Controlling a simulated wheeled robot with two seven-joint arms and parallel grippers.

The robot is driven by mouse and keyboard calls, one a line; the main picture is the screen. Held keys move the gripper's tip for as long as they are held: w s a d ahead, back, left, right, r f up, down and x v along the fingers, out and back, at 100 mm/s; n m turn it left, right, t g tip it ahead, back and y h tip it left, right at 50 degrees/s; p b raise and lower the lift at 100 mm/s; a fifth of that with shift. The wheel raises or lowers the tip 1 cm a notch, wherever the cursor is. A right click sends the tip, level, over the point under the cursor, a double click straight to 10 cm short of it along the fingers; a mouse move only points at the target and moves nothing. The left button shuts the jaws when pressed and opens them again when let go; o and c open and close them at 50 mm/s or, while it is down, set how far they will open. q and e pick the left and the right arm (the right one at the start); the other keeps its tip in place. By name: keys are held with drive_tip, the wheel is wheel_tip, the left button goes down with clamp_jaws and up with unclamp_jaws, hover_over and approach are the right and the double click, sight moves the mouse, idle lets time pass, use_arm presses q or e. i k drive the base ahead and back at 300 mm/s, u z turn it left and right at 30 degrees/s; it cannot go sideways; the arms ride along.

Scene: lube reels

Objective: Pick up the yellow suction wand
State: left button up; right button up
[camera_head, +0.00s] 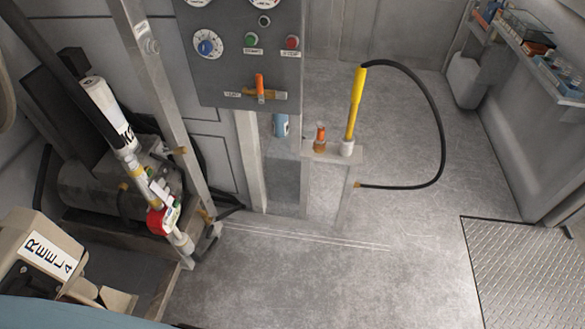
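The yellow suction wand (356,104) stands nearly upright, leaning slightly right at the top. Its lower end sits in a pale cup-like holder (347,149) on a small grey ledge (321,152). A black hose (440,130) leaves the wand's top, loops out to the right and comes back to a brass-coloured fitting (357,185) low on the stand. Neither of my grippers shows in the head view, and nothing is seen holding the wand.
An orange-brown fitting (320,134) stands on the ledge left of the wand. A grey control panel (241,70) is at upper left. Piping and a REEL 4 housing (37,258) fill the left. A shelf (540,70) with items lines the right wall. The floor (400,225) is clear.

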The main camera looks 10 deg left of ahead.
sight(360, 73)
drive_tip(key=u, duration=0.65)
drive_tip(key=i, duration=1.3)
drive_tip(key=z, duration=0.05)
